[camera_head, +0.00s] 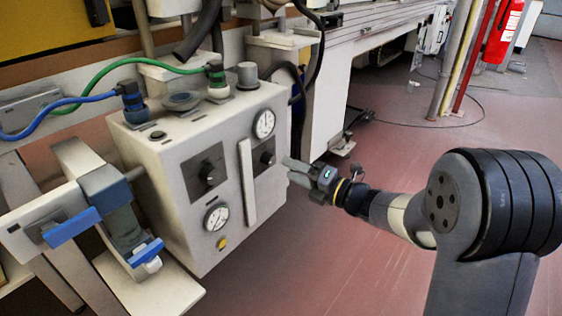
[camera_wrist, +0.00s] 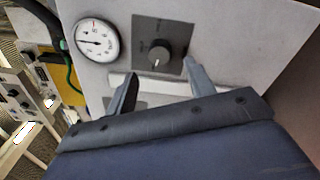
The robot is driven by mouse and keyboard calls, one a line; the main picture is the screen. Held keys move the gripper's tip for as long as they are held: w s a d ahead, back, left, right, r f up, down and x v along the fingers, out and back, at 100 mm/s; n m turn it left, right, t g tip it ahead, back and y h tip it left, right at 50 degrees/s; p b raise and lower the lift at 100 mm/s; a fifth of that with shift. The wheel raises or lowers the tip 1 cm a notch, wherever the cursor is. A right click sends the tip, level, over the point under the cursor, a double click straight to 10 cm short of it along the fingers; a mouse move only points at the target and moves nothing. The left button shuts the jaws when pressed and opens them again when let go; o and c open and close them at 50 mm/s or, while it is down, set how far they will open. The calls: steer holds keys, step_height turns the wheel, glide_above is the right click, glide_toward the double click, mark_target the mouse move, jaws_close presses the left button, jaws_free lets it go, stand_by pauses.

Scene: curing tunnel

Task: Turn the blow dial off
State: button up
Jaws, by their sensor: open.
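A grey control box (camera_head: 150,170) has two dark round dials on dark square plates. The right dial (camera_head: 266,158) sits below the upper gauge; the left dial (camera_head: 207,174) sits left of a white upright bar. Their labels are not legible, so I cannot tell which is the blow dial. My gripper (camera_head: 290,171) is open and empty, just in front of the right dial. In the wrist view that dial (camera_wrist: 158,56) is just beyond and between the open fingertips (camera_wrist: 160,71), apparently untouched. A small light mark shows at its lower edge there.
The white bar (camera_head: 247,182) stands beside the right dial. The upper gauge (camera_head: 264,123) and lower gauge (camera_head: 216,217) are on the same face. A blue hose (camera_head: 70,104) and a green hose (camera_head: 130,62) run to the box top.

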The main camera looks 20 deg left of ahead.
mark_target(273, 161)
steer(key=p+v, duration=0.1)
steer(key=v, duration=0.4)
steer(key=shift+d, duration=0.2)
steer(key=b+x, duration=0.3)
steer(key=x, duration=0.8)
steer(key=shift+s, duration=0.1)
steer(key=shift+m, duration=0.3)
steer(key=shift+d, duration=0.15)
